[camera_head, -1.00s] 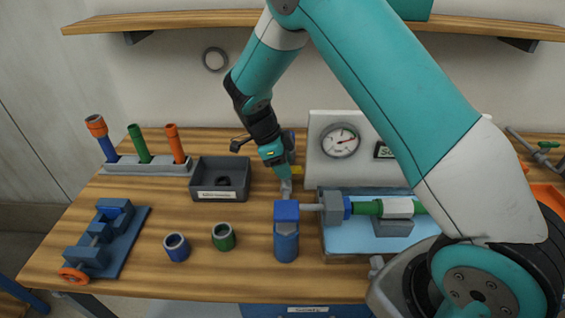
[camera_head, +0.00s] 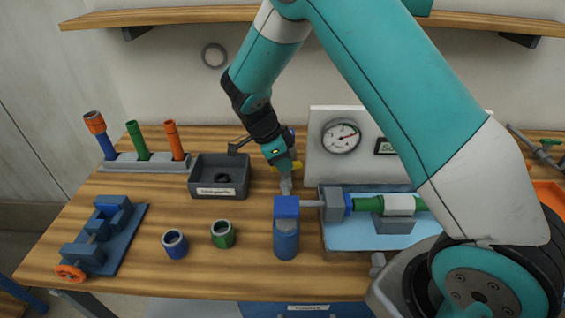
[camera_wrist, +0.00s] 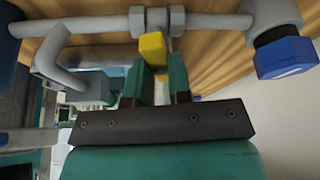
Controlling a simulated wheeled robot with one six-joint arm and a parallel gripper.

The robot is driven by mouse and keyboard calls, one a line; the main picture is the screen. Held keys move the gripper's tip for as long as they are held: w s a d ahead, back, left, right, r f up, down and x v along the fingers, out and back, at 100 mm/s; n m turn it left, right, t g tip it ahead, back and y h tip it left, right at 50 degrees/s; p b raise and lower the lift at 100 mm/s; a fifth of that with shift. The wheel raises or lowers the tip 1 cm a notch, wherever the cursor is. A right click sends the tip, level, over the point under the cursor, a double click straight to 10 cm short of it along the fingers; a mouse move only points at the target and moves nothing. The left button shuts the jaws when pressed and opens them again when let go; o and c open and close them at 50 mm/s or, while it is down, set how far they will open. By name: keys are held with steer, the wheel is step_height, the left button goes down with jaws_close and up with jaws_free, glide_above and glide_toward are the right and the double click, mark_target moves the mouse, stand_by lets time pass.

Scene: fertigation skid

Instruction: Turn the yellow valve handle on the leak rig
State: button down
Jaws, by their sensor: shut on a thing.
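The yellow valve handle (camera_wrist: 152,48) shows in the wrist view just below a grey valve body (camera_wrist: 157,20) on a grey pipe. My gripper (camera_wrist: 161,70) has its two green fingers at the handle's lower end, shut on it. In the head view my gripper (camera_head: 282,165) points down behind the blue fitting, left of the gauge panel. Bits of the yellow handle (camera_head: 297,165) show beside the fingers. The grey valve part (camera_head: 285,185) stands below them. The fingers hide much of the handle in the head view.
A pressure gauge (camera_head: 341,136) is on the white panel close to the right. A blue upright fitting (camera_head: 286,238) stands in front. A dark bin (camera_head: 221,192) is to the left. The wrist view shows a bent grey hook (camera_wrist: 55,60).

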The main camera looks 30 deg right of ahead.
steer(key=n+t+b, duration=0.1)
steer(key=n, duration=0.2)
steer(key=shift+n+t+b, duration=0.3)
steer(key=shift+n, duration=0.1)
steer(key=n+t+b, duration=0.1)
steer(key=n, duration=0.2)
steer(key=shift+s+n, duration=0.15)
steer(key=shift+n, duration=0.15)
steer(key=n+t+b, duration=0.1)
steer(key=n, duration=0.2)
steer(key=shift+s+t+y, duration=0.1)
steer(key=shift+t+y, duration=0.2)
steer(key=shift+y, duration=0.1)
steer(key=shift+d+r+n+t+y+b, duration=0.1)
steer(key=shift+n+t+y+b, duration=0.15)
steer(key=shift+n, duration=0.6)
steer(key=shift+d+n+t+y+b, duration=0.15)
steer(key=shift+n+b, duration=0.1)
steer(key=shift+n, duration=0.6)
steer(key=shift+a, duration=0.1)
steer(key=c, duration=1)
jaws_free()
steer(key=shift+s, duration=0.1)
steer(key=shift+c, duration=0.2)
steer(key=v, duration=1.7)
steer(key=shift+r, duration=0.15)
